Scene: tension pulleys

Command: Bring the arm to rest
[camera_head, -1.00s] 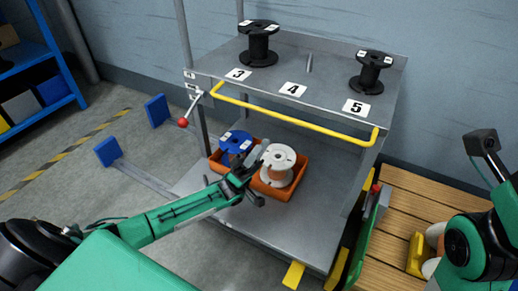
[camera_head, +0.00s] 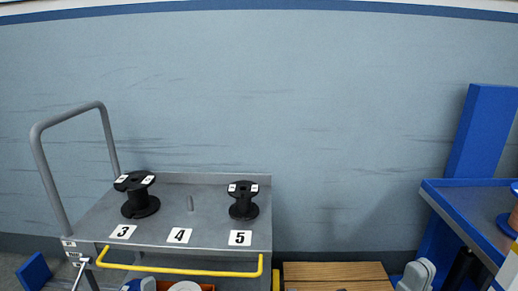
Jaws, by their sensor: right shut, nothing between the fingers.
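My right gripper (camera_head: 417,274) shows at the bottom edge, right of the wooden pallet. Its grey fingers are together with nothing seen between them, and the rest of it is cut off. My left gripper is not in view. On the grey cart top (camera_head: 212,240), one black spool (camera_head: 139,196) stands behind label 3 and another black spool (camera_head: 243,201) behind label 5. A bare peg (camera_head: 190,203) stands behind label 4. Below the yellow bar (camera_head: 180,268), only the tops of a blue spool (camera_head: 140,285) and a white spool (camera_head: 185,287) show.
The orange bin (camera_head: 207,287) is mostly cut off at the bottom. A wooden pallet (camera_head: 336,273) lies right of the cart. A blue bench (camera_head: 470,210) stands at the right, with a partly visible spool (camera_head: 508,225). The wall behind is bare.

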